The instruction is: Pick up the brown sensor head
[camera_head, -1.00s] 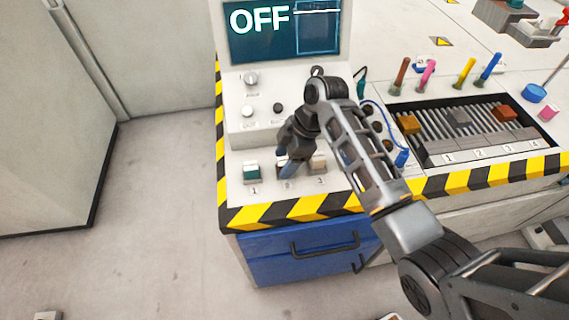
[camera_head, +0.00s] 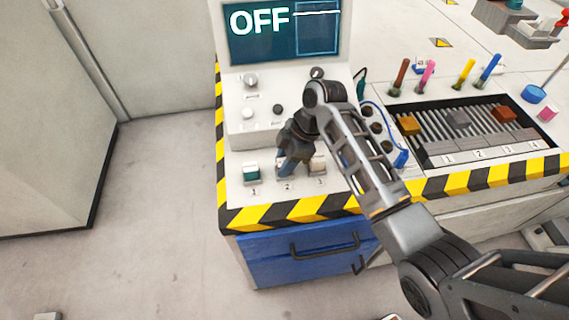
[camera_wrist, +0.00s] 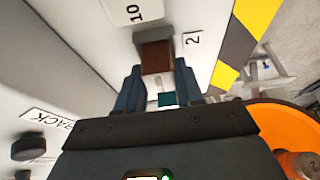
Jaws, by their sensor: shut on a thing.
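The brown sensor head (camera_wrist: 155,57) shows in the wrist view between my two blue-grey fingers, beside the label 2. A pale part and a small teal part show nearer the wrist. My gripper (camera_head: 286,170) is shut on the brown sensor head, pointing down at place 2 on the console front. In the head view my fingers hide most of the sensor head. I cannot tell whether it is clear of its place.
A teal-topped block (camera_head: 251,172) stands left of my gripper at place 1, and a beige-topped block (camera_head: 318,164) stands close on its right. The console screen (camera_head: 283,30) reads OFF. A roller tray (camera_head: 435,128) with coloured blocks lies to the right.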

